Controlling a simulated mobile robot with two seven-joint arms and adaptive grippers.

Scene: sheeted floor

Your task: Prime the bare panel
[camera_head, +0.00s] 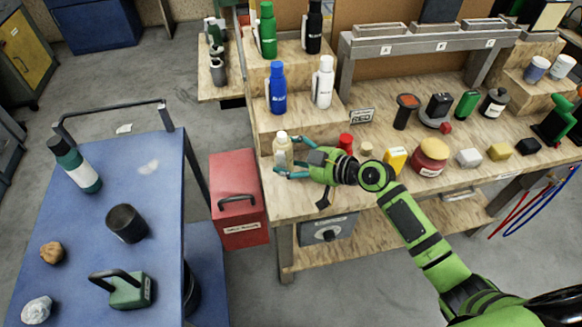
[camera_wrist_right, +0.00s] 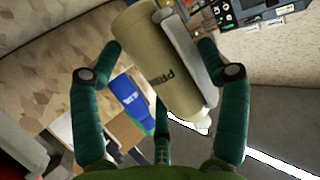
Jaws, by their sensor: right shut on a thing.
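A beige bottle (camera_head: 283,152) with a pale cap is at the left front edge of the wooden workbench (camera_head: 300,203). My right gripper (camera_head: 287,158) has its teal fingers around this bottle and is shut on it. In the right wrist view the bottle (camera_wrist_right: 160,70) lies between the fingers, with part of a word starting "PRI" on it. I cannot tell whether its base touches the bench. A dark panel (camera_head: 440,10) stands above the middle place of a grey rack marked A, B and C; its top is cut off, and I cannot tell whether it is bare. My left gripper is not in view.
Blue (camera_head: 277,90) and white (camera_head: 323,83) bottles stand on the wooden step behind the held bottle. A blue cart (camera_head: 95,245) and red toolbox (camera_head: 238,200) stand left.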

